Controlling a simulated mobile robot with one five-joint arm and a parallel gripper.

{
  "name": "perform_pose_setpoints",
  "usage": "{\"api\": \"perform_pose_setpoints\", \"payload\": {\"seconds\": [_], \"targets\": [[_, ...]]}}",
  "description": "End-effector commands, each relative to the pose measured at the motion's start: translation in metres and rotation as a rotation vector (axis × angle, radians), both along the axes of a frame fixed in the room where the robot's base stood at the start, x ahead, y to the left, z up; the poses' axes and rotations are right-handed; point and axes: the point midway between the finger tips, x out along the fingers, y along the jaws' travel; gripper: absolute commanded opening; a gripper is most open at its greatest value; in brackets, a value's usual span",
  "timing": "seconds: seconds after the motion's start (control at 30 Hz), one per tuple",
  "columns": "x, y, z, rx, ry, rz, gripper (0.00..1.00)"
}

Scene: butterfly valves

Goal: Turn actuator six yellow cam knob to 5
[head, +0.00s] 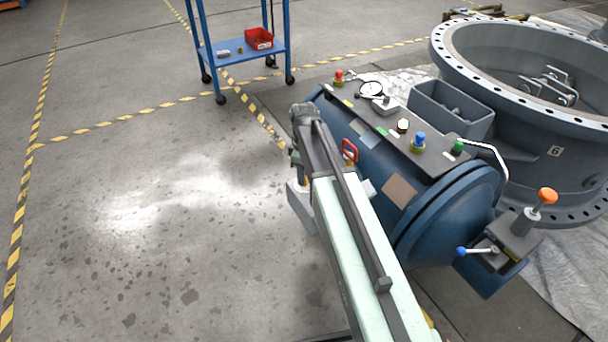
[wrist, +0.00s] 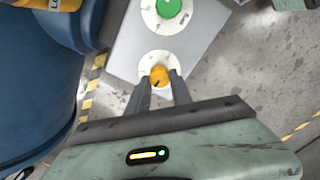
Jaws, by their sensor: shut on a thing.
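The yellow cam knob (wrist: 159,75) sits on a white round dial (wrist: 146,62) on a grey box face (wrist: 196,45) in the wrist view. It has a dark mark that points toward the lower left. The dial's figures are too small to read. My gripper (wrist: 160,82) is shut on the yellow knob, one finger on each side. A pale grey box (head: 302,206) shows at the actuator's left end, partly behind my arm. The knob and fingertips are hidden there.
Coloured knobs and a gauge (head: 371,88) line the actuator's top. A blue cart (head: 245,52) with a red bin stands behind. The floor at left is clear.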

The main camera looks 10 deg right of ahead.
Motion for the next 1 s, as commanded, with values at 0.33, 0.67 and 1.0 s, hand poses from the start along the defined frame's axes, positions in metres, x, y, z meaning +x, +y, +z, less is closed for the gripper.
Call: {"api": "perform_pose_setpoints", "payload": {"seconds": [0.33,0.67,1.0], "targets": [[0.0029,-0.0023,0.0002,-0.004,-0.007,-0.253,0.0],[0.0039,-0.003,0.0002,-0.003,-0.007,-0.565,0.0],[0.0042,-0.0035,0.0002,-0.002,-0.008,-0.83,0.0]]}}
